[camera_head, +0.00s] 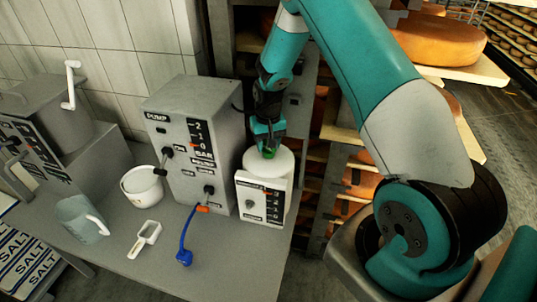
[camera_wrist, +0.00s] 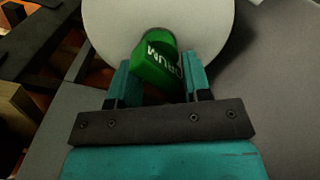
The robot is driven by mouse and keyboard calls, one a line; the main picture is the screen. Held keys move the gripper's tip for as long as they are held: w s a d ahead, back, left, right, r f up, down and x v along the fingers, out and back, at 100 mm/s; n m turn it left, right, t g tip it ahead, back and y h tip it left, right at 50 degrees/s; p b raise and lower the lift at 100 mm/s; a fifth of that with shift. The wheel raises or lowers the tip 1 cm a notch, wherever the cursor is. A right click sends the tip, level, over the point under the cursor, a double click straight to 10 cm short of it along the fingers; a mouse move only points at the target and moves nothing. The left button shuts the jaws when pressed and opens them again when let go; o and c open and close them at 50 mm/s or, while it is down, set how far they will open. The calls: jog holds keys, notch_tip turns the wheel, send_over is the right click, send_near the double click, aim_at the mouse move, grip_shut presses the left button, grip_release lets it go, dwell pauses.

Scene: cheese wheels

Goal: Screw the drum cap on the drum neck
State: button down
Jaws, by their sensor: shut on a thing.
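The drum is a white, round-topped container (camera_head: 268,160) at the right end of the bench, behind a grey panel box. The green drum cap (camera_wrist: 157,57) with white lettering is between my gripper's fingers, and my gripper (camera_wrist: 157,80) is shut on it. In the head view my gripper (camera_head: 267,143) points down over the drum's top, with a bit of green showing at its tips. In the wrist view the cap lies over the drum's white top (camera_wrist: 108,28). The drum neck is hidden, so I cannot tell whether the cap touches it.
A grey pump box (camera_head: 218,130) stands close left of the drum. A white pot (camera_head: 142,186), a jug (camera_head: 82,220), a scoop (camera_head: 145,238) and a blue hose (camera_head: 184,250) are on the bench (camera_head: 225,270). Shelves with cheese wheels (camera_head: 437,38) stand behind.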

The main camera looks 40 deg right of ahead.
jog(key=shift+s+f+m, duration=0.2)
jog(key=shift+s+m, duration=0.1)
jog(key=shift+s, duration=0.1)
jog(key=shift+c, duration=2.4)
grip_release()
jog(key=shift+r, duration=0.1)
jog(key=shift+w, duration=0.1)
jog(key=shift+r, duration=0.25)
notch_tip(320, 180, up, 12)
jog(key=b, duration=0.2)
jog(key=shift+f, duration=0.25)
